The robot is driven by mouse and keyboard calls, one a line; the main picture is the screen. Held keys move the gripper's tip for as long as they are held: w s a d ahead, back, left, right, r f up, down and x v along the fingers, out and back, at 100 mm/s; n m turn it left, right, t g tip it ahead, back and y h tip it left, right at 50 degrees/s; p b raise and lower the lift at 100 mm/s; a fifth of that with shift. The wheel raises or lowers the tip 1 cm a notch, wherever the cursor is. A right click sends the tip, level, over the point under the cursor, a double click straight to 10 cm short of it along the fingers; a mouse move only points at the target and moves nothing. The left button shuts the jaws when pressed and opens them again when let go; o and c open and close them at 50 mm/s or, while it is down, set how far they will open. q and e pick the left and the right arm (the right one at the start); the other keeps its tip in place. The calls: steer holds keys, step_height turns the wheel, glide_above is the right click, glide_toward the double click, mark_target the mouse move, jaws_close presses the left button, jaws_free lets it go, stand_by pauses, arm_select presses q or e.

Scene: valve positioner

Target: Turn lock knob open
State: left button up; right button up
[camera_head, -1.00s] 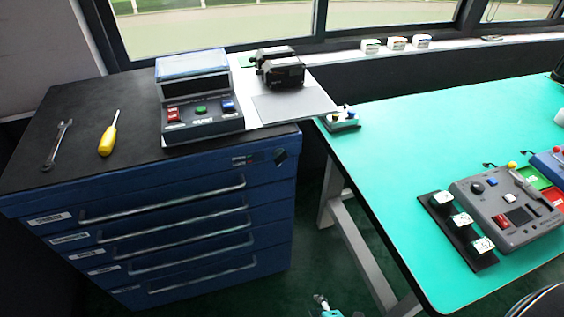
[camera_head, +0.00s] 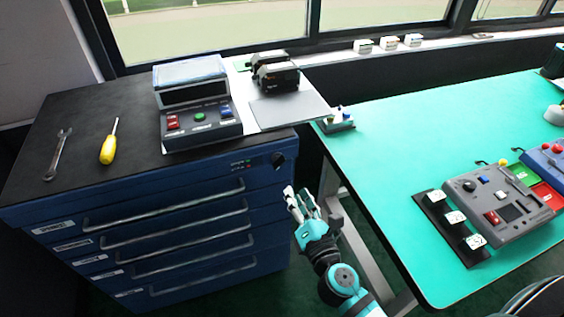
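The lock knob (camera_head: 278,160) is a small, dark round knob at the upper right corner of the blue drawer cabinet's front. Small green and red markings (camera_head: 241,164) sit to its left; their lettering is too small to read. My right gripper (camera_head: 297,191) is below and slightly right of the knob, in front of the cabinet's right edge. Its pale fingers point up and appear apart, with nothing between them. It does not touch the knob. My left gripper is not in view.
The blue cabinet (camera_head: 150,235) has several drawers with long bar handles. A wrench (camera_head: 58,154), a yellow screwdriver (camera_head: 109,143) and a button console (camera_head: 200,122) lie on top. The green table (camera_head: 400,150) stands right of my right arm, its near leg close by.

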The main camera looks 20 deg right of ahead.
mark_target(279, 162)
steer(key=w+p, duration=0.1)
steer(key=w, duration=0.9)
steer(key=shift+w+a, duration=0.2)
jaws_close()
